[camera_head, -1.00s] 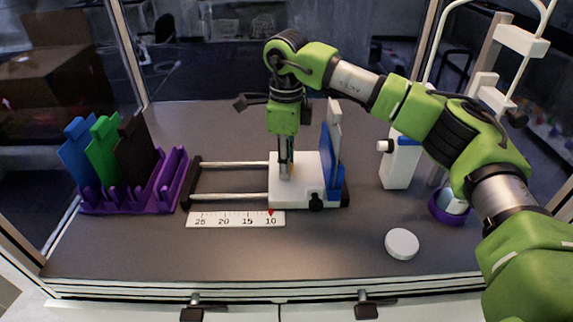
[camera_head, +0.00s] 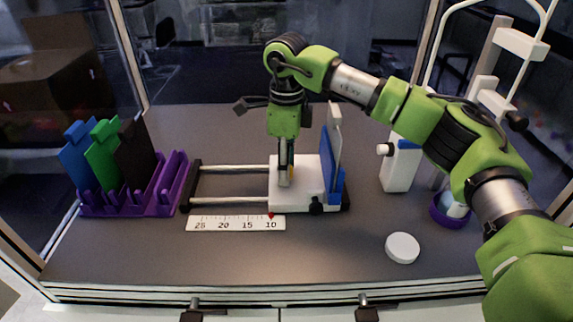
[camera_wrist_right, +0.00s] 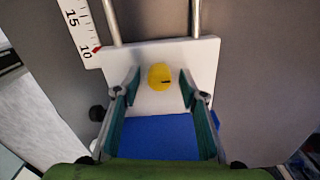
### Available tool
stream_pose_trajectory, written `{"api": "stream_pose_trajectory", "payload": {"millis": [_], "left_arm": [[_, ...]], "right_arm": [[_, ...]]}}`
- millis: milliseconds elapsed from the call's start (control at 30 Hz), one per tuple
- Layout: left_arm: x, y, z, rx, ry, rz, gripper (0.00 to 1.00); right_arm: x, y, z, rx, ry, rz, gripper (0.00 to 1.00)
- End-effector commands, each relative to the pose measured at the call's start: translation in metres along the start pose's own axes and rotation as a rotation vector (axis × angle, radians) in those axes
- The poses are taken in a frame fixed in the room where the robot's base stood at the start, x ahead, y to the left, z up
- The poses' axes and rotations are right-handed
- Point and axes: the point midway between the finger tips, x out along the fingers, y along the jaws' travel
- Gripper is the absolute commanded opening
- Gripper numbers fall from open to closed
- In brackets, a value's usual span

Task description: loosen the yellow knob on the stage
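The yellow knob (camera_wrist_right: 160,77) sits on top of the white stage block (camera_wrist_right: 203,58) in the right wrist view. It has a dark mark on its face. In the head view only a sliver of the knob (camera_head: 291,172) shows beside the finger. My right gripper (camera_wrist_right: 160,88) is open, with one finger on each side of the knob and a visible gap on both sides. In the head view my right gripper (camera_head: 285,178) points straight down over the stage (camera_head: 310,174). Whether the fingertips touch the stage is unclear. My left gripper is not in view.
The stage rides on two metal rails (camera_head: 232,168). A blue plate (camera_head: 327,160) stands at its right end. A ruler (camera_head: 235,223) with a red pointer lies in front. A purple rack (camera_head: 160,190) is at left, and a white cap (camera_head: 402,247) at right.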

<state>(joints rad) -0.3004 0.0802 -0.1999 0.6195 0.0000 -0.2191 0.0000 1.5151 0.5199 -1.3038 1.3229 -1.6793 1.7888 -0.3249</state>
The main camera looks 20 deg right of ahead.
Motion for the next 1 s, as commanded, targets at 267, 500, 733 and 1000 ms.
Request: {"api": "stream_pose_trajectory", "payload": {"millis": [267, 500, 733, 1000], "left_arm": [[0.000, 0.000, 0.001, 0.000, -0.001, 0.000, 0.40], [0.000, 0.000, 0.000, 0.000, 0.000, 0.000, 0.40], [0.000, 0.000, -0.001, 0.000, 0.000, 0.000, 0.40], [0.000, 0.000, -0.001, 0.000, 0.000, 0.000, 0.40]], "right_arm": [[-0.032, -0.001, 0.001, 0.000, -0.002, -0.003, 0.38], [-0.084, 0.000, 0.001, 0.000, -0.003, -0.003, 0.38], [-0.114, 0.000, 0.001, 0.000, -0.001, -0.001, 0.38], [-0.120, 0.000, 0.000, 0.000, -0.001, 0.000, 0.38]]}}
